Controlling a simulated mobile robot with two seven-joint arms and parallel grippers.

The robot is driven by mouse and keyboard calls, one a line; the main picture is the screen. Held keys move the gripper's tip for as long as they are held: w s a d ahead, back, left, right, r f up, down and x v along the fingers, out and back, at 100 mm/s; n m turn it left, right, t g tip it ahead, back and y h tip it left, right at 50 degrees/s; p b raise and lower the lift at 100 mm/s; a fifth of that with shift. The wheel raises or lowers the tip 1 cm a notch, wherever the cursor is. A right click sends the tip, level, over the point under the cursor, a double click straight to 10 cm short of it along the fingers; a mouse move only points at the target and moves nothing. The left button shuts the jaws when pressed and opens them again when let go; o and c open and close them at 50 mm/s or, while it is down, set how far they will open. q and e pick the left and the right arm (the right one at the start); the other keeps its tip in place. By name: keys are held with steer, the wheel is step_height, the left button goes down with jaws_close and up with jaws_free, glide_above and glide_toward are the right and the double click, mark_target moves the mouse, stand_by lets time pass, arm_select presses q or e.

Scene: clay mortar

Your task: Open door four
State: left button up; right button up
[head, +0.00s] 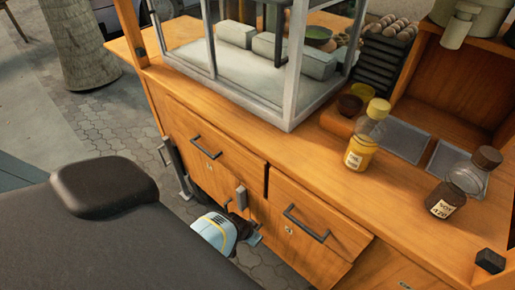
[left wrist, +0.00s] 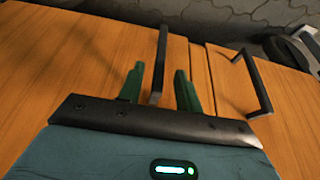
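The wooden cart (head: 235,137) has drawers with dark handles (head: 207,147) (head: 307,223) and doors below, mostly hidden by my dark body. A second handle (left wrist: 262,85) is across a panel gap to the right. No door number is readable. My right gripper is not clearly seen.
A glass case (head: 265,70), a yellow-capped bottle (head: 368,135), a dark jar (head: 447,198) and metal trays (head: 403,140) stand on the cart top. A blue-and-white part (head: 216,232) is low by the doors. Paved floor (head: 100,125) lies open at left.

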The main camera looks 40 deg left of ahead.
arm_select(q)
steer(key=shift+b+x, duration=1.85)
steer(key=shift+x, duration=0.55)
steer(key=shift+s, duration=0.1)
jaws_close()
